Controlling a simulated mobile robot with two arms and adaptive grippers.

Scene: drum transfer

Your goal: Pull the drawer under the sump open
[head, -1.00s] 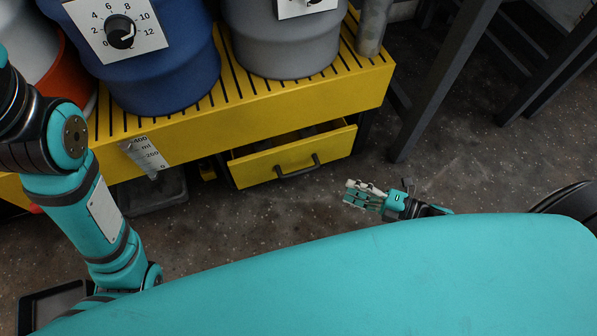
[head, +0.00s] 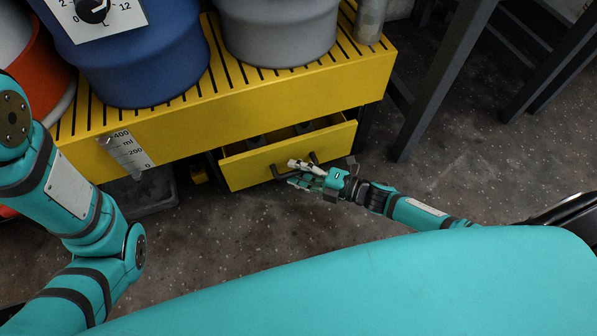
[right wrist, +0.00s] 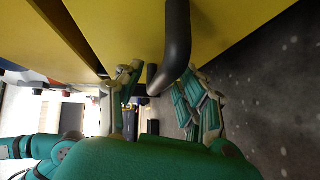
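The yellow sump (head: 240,112) is a slotted platform bearing drums. Under it the yellow drawer (head: 240,172) stands partly open, with a gap above its front showing dark insides. Its dark bar handle (head: 280,171) is on the front; it also shows large in the right wrist view (right wrist: 177,45). My right gripper (head: 303,174) is at the handle. In the right wrist view my right gripper (right wrist: 158,92) has its fingers apart, one on each side of the handle bar's lower end; I cannot tell if they touch it. My left arm shows at left, its gripper out of view.
A blue drum (head: 150,60) and a grey drum (head: 280,35) stand on the sump. A dark tray (head: 145,192) lies on the floor left of the drawer. Dark table legs (head: 440,85) stand to the right. The floor in front of the drawer is clear.

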